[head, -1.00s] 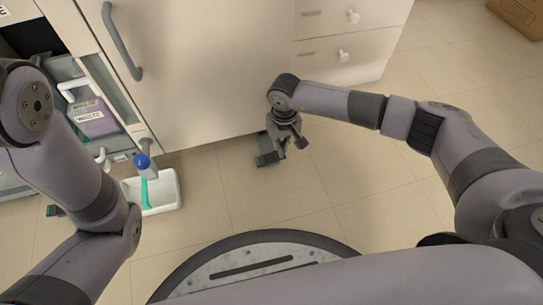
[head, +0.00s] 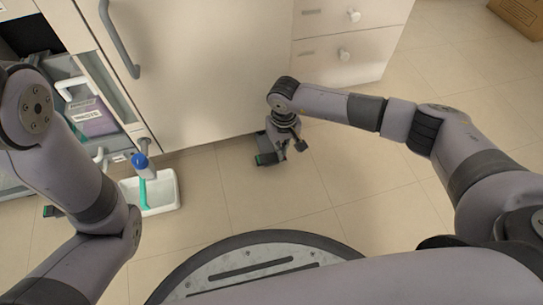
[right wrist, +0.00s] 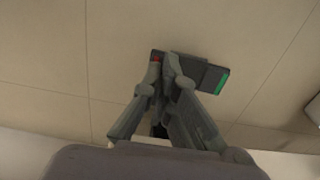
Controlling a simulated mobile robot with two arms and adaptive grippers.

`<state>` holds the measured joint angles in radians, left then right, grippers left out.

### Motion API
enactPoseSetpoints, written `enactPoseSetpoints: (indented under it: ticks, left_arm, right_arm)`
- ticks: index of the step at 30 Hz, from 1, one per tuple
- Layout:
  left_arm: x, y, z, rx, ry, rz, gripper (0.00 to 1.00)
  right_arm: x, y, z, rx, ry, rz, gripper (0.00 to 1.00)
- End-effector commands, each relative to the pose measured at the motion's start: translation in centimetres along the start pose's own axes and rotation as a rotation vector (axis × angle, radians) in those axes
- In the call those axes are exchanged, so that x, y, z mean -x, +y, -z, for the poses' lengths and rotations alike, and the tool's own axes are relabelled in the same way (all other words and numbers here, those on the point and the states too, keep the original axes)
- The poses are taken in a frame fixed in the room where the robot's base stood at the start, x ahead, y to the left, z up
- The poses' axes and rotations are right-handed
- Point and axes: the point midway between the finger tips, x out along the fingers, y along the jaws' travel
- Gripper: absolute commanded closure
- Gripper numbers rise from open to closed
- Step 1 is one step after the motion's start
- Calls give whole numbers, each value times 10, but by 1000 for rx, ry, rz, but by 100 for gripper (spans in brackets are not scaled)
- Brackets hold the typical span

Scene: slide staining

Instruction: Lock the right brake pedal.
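The right brake pedal (head: 266,150) is a dark lever with a green end, low at the cabinet's bottom edge in the head view. In the right wrist view the pedal (right wrist: 195,68) lies beyond the fingertips, its green end to the right and a small red spot near the left fingertip. My right gripper (head: 290,151) points down over the pedal. In the right wrist view its fingertips (right wrist: 164,66) are close together and overlap the pedal's left part. I cannot tell whether they touch it. My left gripper is out of view; only its arm shows.
The white cabinet (head: 200,75) with a grey handle stands behind the pedal. A white bin (head: 166,205) and a blue-capped item (head: 140,161) are at left. A second green-ended pedal (head: 52,211) shows at far left.

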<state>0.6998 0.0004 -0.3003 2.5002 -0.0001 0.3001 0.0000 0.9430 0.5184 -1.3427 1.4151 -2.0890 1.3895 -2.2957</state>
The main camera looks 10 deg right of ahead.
Motion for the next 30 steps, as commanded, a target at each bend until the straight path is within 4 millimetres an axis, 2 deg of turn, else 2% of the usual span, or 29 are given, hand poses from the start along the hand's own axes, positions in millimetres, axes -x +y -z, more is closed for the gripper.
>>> enactPoseSetpoints:
  ticks: [14, 30]
  left_arm:
    - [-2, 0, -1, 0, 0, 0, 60]
    - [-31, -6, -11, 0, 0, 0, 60]
  right_arm:
    - [3, 1, 0, -1, 0, -2, 100]
    - [45, 1, 0, -1, 0, -2, 100]
